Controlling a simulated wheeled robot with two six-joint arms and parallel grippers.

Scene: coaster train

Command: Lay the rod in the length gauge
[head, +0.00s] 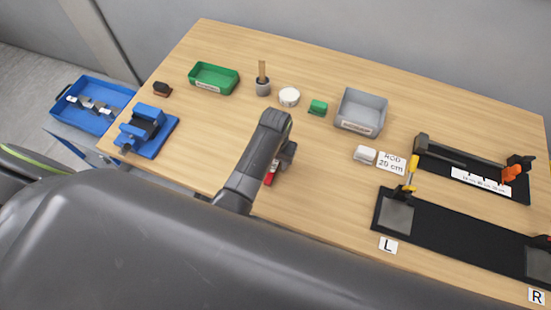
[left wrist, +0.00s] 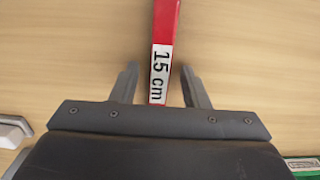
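A red rod (left wrist: 166,22) with a white label (left wrist: 160,75) reading "15 cm" lies on the table in the left wrist view. In the head view only a bit of red (head: 270,179) shows below my left gripper (head: 284,160). In the left wrist view my left gripper (left wrist: 159,70) is open, its fingers on either side of the rod's labelled end with gaps showing. The length gauge (head: 450,155) is a black tray with a white scale strip (head: 482,181) and an orange stop (head: 513,173), at the right. No rod shows in it. My right gripper is not in view.
A card (head: 391,163) reads "ROD 20 cm", beside a small white block (head: 364,154). A long black board (head: 450,238) with L and R labels lies in front of the gauge. Grey bin (head: 361,112), green tray (head: 213,78) and blue vise (head: 146,131) stand elsewhere.

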